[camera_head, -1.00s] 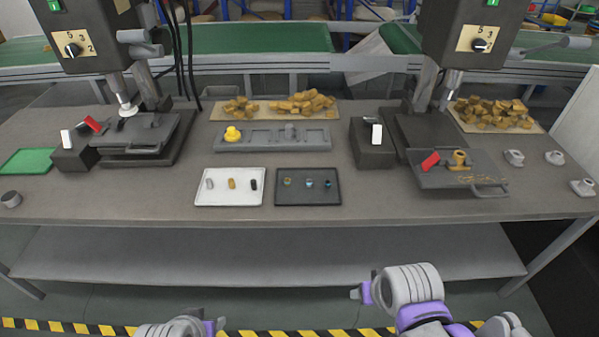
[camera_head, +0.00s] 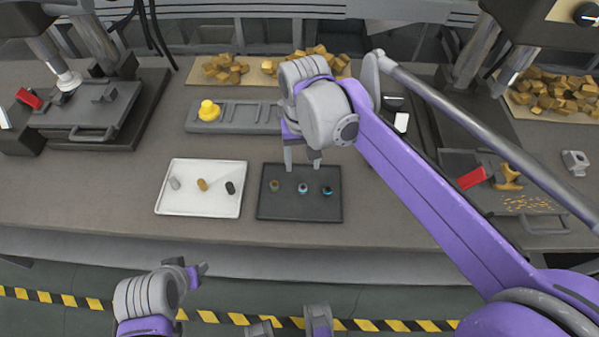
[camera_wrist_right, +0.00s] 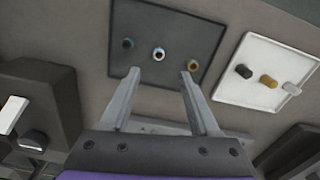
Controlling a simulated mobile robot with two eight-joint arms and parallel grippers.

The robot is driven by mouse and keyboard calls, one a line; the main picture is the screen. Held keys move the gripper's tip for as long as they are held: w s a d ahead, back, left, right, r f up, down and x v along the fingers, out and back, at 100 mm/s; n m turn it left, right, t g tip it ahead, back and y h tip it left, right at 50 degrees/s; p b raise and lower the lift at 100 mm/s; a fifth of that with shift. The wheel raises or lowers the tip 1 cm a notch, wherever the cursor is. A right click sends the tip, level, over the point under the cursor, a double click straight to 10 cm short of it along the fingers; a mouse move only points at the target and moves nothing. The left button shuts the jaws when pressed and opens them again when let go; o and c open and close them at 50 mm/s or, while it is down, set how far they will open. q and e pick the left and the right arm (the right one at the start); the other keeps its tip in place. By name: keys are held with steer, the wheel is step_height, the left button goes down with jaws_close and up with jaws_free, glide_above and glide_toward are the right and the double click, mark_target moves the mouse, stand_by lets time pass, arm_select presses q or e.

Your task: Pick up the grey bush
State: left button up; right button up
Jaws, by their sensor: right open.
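A small grey cylinder (camera_head: 175,183) lies on the white tray (camera_head: 168,207) beside a gold one (camera_head: 202,185) and a black one (camera_head: 230,188). The dark tray (camera_head: 300,212) holds three small ring-like pieces: a gold one (camera_head: 275,185), a pale grey one with a blue tint (camera_head: 303,188) and a dark one with blue (camera_head: 327,191). I cannot tell which grey piece is the bush. My right gripper (camera_head: 302,163) is open and empty above the dark tray's far edge. In the right wrist view its fingers point at the pale ring (camera_wrist_right: 158,54). My left gripper (camera_head: 198,272) is low, before the table.
A grey slotted block (camera_head: 240,117) with a yellow piece (camera_head: 209,110) stands behind the trays. Presses stand left and right. Gold blocks (camera_head: 225,68) lie at the back. A red-handled plate (camera_head: 471,178) is at right. Bare table lies left of the white tray.

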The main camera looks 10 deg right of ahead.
glide_above(303, 187)
steer(key=f, duration=0.4)
steer(key=shift+s+a+f, duration=0.25)
steer(key=shift+s+f, duration=0.05)
steer(key=shift+f, duration=0.05)
steer(key=shift+w+d+f+b, duration=0.2)
steer(key=shift+f+b, duration=0.1)
steer(key=shift+f, duration=1.2)
steer(key=shift+w+d+f+b, duration=0.15)
steer(key=shift+f+b, duration=0.1)
steer(key=shift+f, duration=1.2)
steer(key=shift+a, duration=0.1)
jaws_close()
